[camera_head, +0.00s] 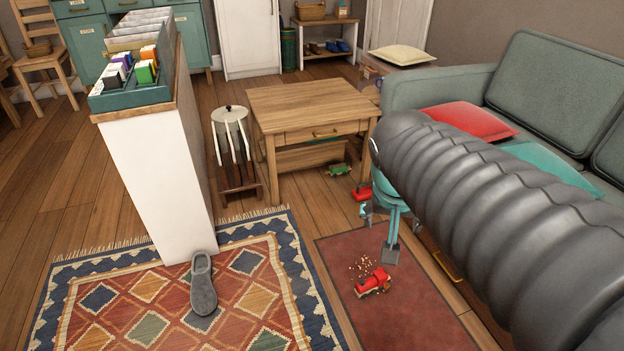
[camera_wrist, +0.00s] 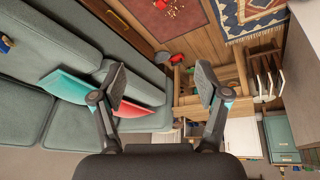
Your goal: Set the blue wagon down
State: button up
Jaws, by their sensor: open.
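My gripper (camera_wrist: 162,82) is open in the wrist view, with two dark fingers wide apart and nothing between them. A small blue thing (camera_wrist: 5,45) with a yellowish spot lies on the grey-green sofa (camera_wrist: 62,32) at the left edge of the wrist view. It may be the blue wagon, but it is too small and cut off to be sure. It is well away from my fingers. In the head view my thick grey arm covers much of the sofa (camera_head: 440,84), and no blue wagon shows there. Teal and grey parts show under the arm's end.
A red toy engine (camera_head: 374,283) stands on the dark red mat (camera_head: 420,318) beside scattered crumbs. A green toy (camera_head: 338,170) lies by the wooden table (camera_head: 305,97). A grey slipper (camera_head: 203,285) lies on the patterned rug (camera_head: 110,318). Red (camera_head: 468,121) and teal cushions lie on the sofa.

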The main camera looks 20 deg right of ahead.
jog(key=s+a+n+t+y, duration=0.2)
jog(key=s+a+n, duration=0.2)
jog(key=a, duration=0.5)
jog(key=shift+s+f+n+y, duration=0.3)
jog(key=shift+n+y, duration=0.1)
jog(key=shift+n, duration=0.3)
